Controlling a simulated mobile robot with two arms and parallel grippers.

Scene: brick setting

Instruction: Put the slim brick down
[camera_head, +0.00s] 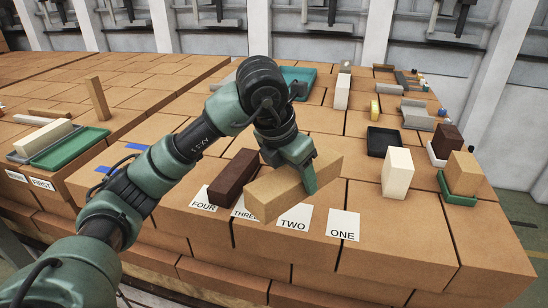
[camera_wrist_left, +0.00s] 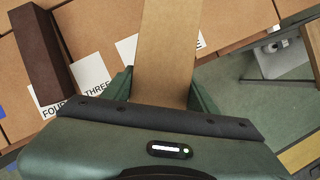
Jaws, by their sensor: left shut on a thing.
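My left gripper (camera_head: 303,181) is shut on the slim tan brick (camera_head: 271,196), which lies lengthwise across the jaws. The brick is in front of the cards THREE (camera_head: 240,213) and TWO (camera_head: 294,219), partly hiding them; the gap below it is hard to judge. In the left wrist view the brick (camera_wrist_left: 168,48) runs up from between the fingers (camera_wrist_left: 160,97). A dark brown brick (camera_head: 232,176) lies just left of it, behind the cards FOUR (camera_head: 203,199) and THREE. Card ONE (camera_head: 343,225) is bare. My right gripper is not in view.
A cream brick (camera_head: 397,172) stands right of the cards. Further right, a tan brick (camera_head: 464,173) stands in a green tray (camera_head: 457,199) near the edge. A black tray (camera_head: 382,141) is behind. A green tray (camera_head: 70,148) and the FIRST card (camera_head: 41,184) are at left.

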